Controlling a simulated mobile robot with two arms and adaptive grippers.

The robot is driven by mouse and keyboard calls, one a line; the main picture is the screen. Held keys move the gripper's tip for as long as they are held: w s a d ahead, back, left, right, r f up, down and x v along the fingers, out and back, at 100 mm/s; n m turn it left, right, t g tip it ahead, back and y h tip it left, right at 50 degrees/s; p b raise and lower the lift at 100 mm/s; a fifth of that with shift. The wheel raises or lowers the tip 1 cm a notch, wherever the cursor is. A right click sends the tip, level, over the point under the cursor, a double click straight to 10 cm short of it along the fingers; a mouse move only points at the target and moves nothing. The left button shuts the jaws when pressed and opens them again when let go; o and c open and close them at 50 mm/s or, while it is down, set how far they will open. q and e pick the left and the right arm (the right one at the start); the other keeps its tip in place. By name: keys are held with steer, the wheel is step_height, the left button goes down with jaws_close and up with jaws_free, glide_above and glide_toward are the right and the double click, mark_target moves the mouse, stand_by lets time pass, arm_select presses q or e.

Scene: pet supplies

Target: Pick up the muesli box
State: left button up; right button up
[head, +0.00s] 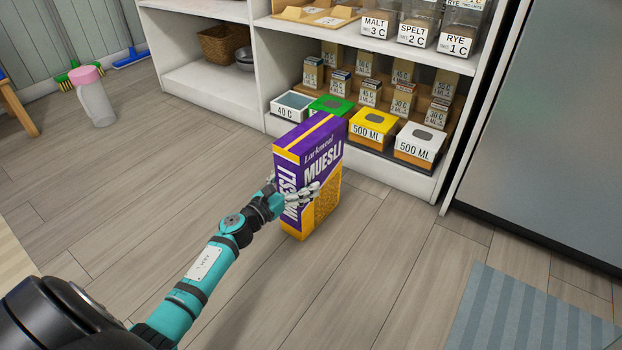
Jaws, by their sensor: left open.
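The muesli box (324,166) is a tall purple and yellow carton labelled "Larkmeel MUESLI". It stands upright in the middle of the head view, in front of the shelf, and seems to rest on the wooden floor. My left gripper (304,197) reaches it from the lower left. Its jaws are open, with fingers in front of the box's lower front and one part at its left side. I cannot tell whether the fingers touch the box. My right gripper is not in view.
A white shelf unit (210,88) stands behind the box, holding several small cartons, tubs and jars. A pink-lidded container (97,103) stands on the floor at left. A grey cabinet (560,130) is at right, with a striped mat (530,320) before it. Floor around the box is clear.

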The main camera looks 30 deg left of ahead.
arm_select(q)
steer(key=shift+c, duration=0.4)
steer(key=c, duration=1.4)
steer(key=shift+r, duration=0.1)
